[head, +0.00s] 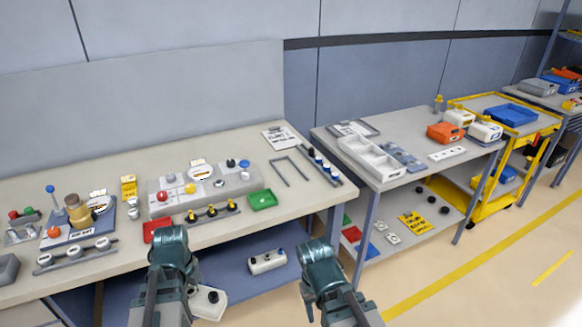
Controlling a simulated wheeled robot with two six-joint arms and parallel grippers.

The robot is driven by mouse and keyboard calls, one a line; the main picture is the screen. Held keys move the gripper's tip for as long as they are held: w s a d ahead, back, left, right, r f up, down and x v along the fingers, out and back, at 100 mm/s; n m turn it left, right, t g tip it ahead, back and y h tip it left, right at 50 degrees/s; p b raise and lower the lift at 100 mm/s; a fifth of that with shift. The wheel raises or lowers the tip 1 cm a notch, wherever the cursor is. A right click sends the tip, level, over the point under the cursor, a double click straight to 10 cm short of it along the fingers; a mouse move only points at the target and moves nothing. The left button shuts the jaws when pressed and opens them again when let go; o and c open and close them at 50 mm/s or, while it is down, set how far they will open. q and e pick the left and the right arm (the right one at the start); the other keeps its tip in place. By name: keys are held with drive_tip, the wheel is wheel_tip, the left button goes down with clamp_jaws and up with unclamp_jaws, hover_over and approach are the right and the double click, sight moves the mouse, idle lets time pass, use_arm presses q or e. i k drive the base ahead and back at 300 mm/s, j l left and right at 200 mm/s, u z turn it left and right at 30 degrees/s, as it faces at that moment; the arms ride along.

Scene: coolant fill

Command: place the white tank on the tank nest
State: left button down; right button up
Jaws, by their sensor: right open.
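Two white tanks stand at the back right of the right-hand table: one white tank (459,118) with a yellowish cap and another white tank (485,131) just in front and to the right of it. Which one is meant I cannot tell. A grey U-shaped frame (291,170) lies on the left bench; it may be the tank nest, but I cannot be sure. My right gripper (311,308) is open and low in front of the left bench, far from the tanks. My left arm is at the bottom left; its jaws are not clear.
The left bench (110,165) holds a control box, a green tray (262,199) and several small parts. A yellow cart (545,122) stands behind the right table.

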sight(289, 172)
drive_tip(key=i+l+u, duration=0.1)
drive_tip(key=l, duration=0.3)
drive_tip(key=i+l+u, duration=0.1)
drive_tip(key=l, duration=0.3)
drive_tip(key=i+l+u, duration=0.15)
drive_tip(key=l, duration=0.3)
drive_tip(key=i+l+u, duration=0.1)
drive_tip(key=l, duration=0.35)
drive_tip(key=i+l+u, duration=0.1)
drive_tip(key=l, duration=0.35)
drive_tip(key=i, duration=0.05)
